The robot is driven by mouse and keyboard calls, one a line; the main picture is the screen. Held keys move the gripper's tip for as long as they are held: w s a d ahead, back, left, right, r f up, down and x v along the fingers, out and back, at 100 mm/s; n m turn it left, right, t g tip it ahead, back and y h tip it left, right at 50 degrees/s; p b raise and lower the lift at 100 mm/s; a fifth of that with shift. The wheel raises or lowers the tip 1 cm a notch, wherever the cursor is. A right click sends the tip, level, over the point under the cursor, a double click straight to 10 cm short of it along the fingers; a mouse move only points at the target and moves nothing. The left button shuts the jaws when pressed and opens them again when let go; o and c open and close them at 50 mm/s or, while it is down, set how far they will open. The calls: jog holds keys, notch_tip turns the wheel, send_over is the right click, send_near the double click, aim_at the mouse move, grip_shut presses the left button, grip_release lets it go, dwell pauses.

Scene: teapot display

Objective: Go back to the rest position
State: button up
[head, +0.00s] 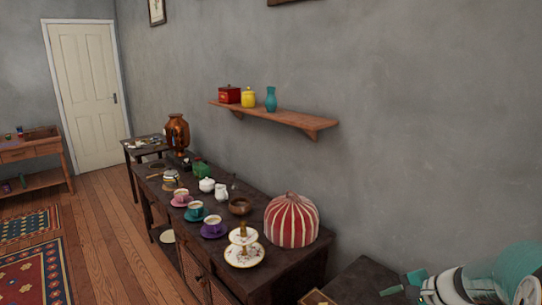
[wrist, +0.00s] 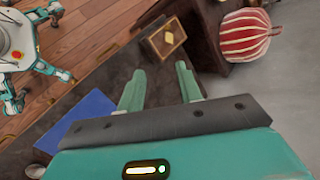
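My gripper (wrist: 160,85) shows in the wrist view with its two pale green fingers spread apart and nothing between them. It is over a dark table top (wrist: 95,85).
A long dark sideboard (head: 285,268) holds several cups, a tiered stand (head: 243,246) and a red-striped tea cosy (head: 291,220), also in the wrist view (wrist: 245,35). A small box (wrist: 165,40) and blue sheet (wrist: 78,122) lie near my gripper. A wall shelf (head: 275,114) hangs above.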

jog(key=s+a+r+n+h, duration=0.3)
jog(key=s+a+r+n, duration=0.3)
jog(key=s+a+n, duration=0.1)
jog(key=s+a+r+n+h, duration=0.2)
jog(key=s+a+r+n, duration=0.4)
jog(key=s+a, duration=0.4)
jog(key=shift+s+a+n+g+h, duration=0.3)
jog(key=shift+a+n+h, duration=0.1)
jog(key=shift+n, duration=0.2)
jog(key=shift+d+r, duration=0.1)
